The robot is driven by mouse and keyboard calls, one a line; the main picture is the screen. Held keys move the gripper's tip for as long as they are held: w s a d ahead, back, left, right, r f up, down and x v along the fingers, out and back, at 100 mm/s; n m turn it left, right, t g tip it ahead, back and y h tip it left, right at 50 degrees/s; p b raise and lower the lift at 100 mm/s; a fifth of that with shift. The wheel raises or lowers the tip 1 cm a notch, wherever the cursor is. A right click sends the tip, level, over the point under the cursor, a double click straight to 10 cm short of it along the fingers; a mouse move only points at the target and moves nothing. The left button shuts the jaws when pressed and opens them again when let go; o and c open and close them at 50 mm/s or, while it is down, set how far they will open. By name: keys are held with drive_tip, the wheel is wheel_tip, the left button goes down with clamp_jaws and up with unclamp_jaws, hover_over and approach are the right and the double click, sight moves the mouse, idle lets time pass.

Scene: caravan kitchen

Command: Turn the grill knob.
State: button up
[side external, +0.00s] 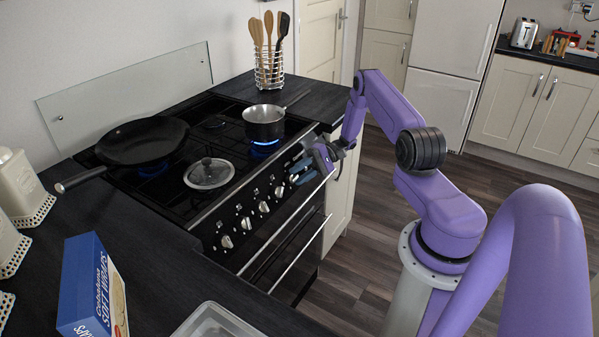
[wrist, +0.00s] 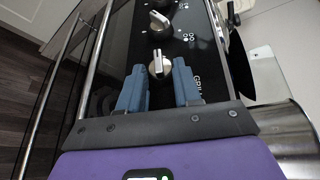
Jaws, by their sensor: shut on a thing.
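The grill knob (wrist: 157,66) is a silver knob with a raised bar on the cooker's black front panel. Part of the word "GRILL" shows beside it in the wrist view. My gripper (wrist: 158,76) has one blue finger on each side of this knob and is shut on it. The knob's bar points roughly away from my gripper's palm. In the side external view my gripper (side external: 303,169) is at the far right end of the knob row, and it hides the grill knob there.
More silver knobs (side external: 245,223) run along the panel. Above, the hob carries a black frying pan (side external: 142,141), a steel saucepan (side external: 264,122) over a blue flame, and a glass lid (side external: 209,173). An oven handle rail (side external: 300,254) runs below the panel. The floor beside the cooker is clear.

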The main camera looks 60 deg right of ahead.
drive_tip(key=m+t, duration=0.1)
drive_tip(key=m+t+y, duration=0.1)
drive_tip(key=f+m+t+y, duration=0.1)
drive_tip(key=t, duration=0.1)
drive_tip(key=shift+s+a+m, duration=0.1)
drive_tip(key=shift+s+m, duration=0.15)
drive_tip(key=shift+m, duration=0.15)
drive_tip(key=shift+s+a+f+m+t, duration=0.1)
drive_tip(key=shift+f+m+t, duration=0.05)
drive_tip(key=shift+m+t, duration=0.7)
drive_tip(key=shift+s+a+f+m+t, duration=0.1)
drive_tip(key=shift+m+t, duration=0.65)
drive_tip(key=shift+t, duration=0.2)
drive_tip(key=shift+a+f+m+t, duration=0.1)
drive_tip(key=shift+f+m+t, duration=0.05)
drive_tip(key=shift+m+t, duration=0.7)
drive_tip(key=shift+t, duration=0.25)
drive_tip(key=o, duration=1)
drive_tip(key=v, duration=1.2)
drive_tip(key=shift+o, duration=0.3)
